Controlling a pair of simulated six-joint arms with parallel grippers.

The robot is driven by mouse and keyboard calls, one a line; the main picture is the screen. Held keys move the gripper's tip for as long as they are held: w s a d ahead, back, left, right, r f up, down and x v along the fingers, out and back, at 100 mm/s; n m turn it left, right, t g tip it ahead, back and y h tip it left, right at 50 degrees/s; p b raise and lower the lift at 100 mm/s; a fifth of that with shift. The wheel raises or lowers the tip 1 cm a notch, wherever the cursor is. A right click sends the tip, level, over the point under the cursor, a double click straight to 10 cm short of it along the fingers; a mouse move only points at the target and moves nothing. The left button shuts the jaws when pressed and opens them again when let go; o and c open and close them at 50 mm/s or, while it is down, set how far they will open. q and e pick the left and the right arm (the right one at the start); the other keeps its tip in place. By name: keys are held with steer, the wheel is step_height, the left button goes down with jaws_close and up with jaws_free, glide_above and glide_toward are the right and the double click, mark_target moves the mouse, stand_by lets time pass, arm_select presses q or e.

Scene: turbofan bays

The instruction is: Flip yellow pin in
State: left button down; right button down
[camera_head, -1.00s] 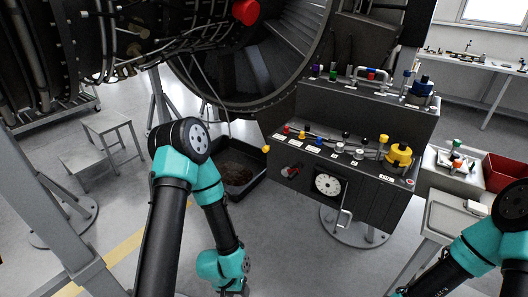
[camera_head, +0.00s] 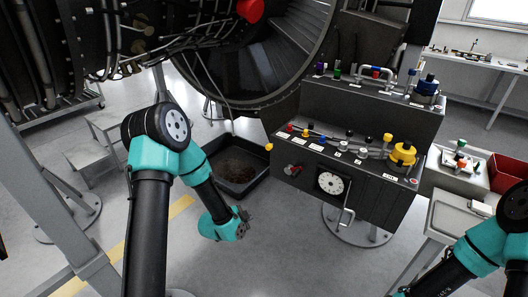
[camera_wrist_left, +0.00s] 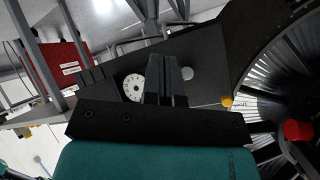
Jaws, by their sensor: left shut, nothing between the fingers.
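A dark control panel (camera_head: 353,198) stands right of center. A small yellow pin (camera_head: 269,147) sticks out at its left side; a yellow knob, apparently the same one, shows in the left wrist view (camera_wrist_left: 227,101). Another yellow-topped pin (camera_head: 387,138) and a large yellow knob (camera_head: 402,154) sit on the panel's right part. My left gripper (camera_head: 243,226) is below and left of the panel, apart from it, over the floor. In the left wrist view its fingers (camera_wrist_left: 166,80) are shut and empty. My right arm shows at lower right; its gripper is out of the picture.
A black tray (camera_head: 262,187) lies on the floor behind my left gripper. The engine (camera_head: 240,75) rises behind the panel. A white cart (camera_head: 452,215) and a red bin (camera_head: 508,172) stand at right. The floor before the panel is clear.

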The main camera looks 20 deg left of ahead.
mark_target(268, 148)
arm_select(q)
steer(key=w+a+r+m+t, duration=0.2)
steer(key=w+r+m+t, duration=0.1)
steer(key=r, duration=0.5)
steer(key=w+a+r+m+t+h, duration=0.1)
steer(key=w+a+r+m+t, duration=0.2)
steer(key=w+r+m, duration=0.3)
steer(key=shift+w+a+r+m+t, duration=0.15)
steer(key=shift+w+r+m+t, duration=0.25)
steer(key=shift+r+m, duration=0.55)
steer(key=x, duration=1.3)
steer(key=shift+w+r, duration=0.15)
steer(key=shift+w, duration=0.2)
steer(key=shift+d, duration=0.2)
